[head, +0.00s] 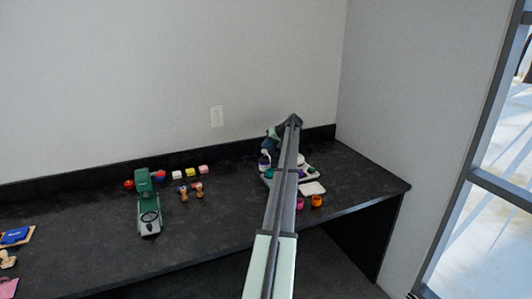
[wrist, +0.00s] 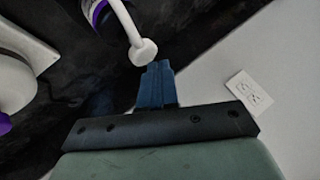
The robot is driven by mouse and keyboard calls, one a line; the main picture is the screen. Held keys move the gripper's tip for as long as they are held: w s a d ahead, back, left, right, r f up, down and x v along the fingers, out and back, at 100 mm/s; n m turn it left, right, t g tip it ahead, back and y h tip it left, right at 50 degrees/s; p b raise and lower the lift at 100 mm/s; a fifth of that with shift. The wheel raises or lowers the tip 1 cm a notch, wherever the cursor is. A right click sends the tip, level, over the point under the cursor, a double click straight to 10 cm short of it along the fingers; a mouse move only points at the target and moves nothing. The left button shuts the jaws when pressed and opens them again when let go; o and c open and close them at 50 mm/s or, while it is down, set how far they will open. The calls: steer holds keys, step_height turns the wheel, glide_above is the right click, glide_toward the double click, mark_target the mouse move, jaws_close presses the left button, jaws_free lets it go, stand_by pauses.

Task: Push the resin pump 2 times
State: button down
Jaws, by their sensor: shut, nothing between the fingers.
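The resin pump appears to be a bottle with a white spout and a purple band. In the wrist view its spout (wrist: 138,40) hangs down from the top edge, and the rest of the bottle is cut off. In the head view the bottle (head: 264,161) stands at the back right of the dark bench, beside my arm. My gripper (wrist: 159,72) is shut and empty, its blue fingertips close to the spout's rounded tip. I cannot tell whether they touch. In the head view my arm partly hides this area.
Another white and purple item (wrist: 14,88) is at the left of the wrist view. A green machine (head: 147,205) stands farther left.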

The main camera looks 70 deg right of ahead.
mark_target(266, 150)
steer(key=shift+f, duration=0.65)
stand_by(0.6)
steer(key=shift+r, duration=1.2)
step_height(266, 150, up, 6)
stand_by(0.6)
stand_by(2.3)
steer(key=shift+f, duration=3)
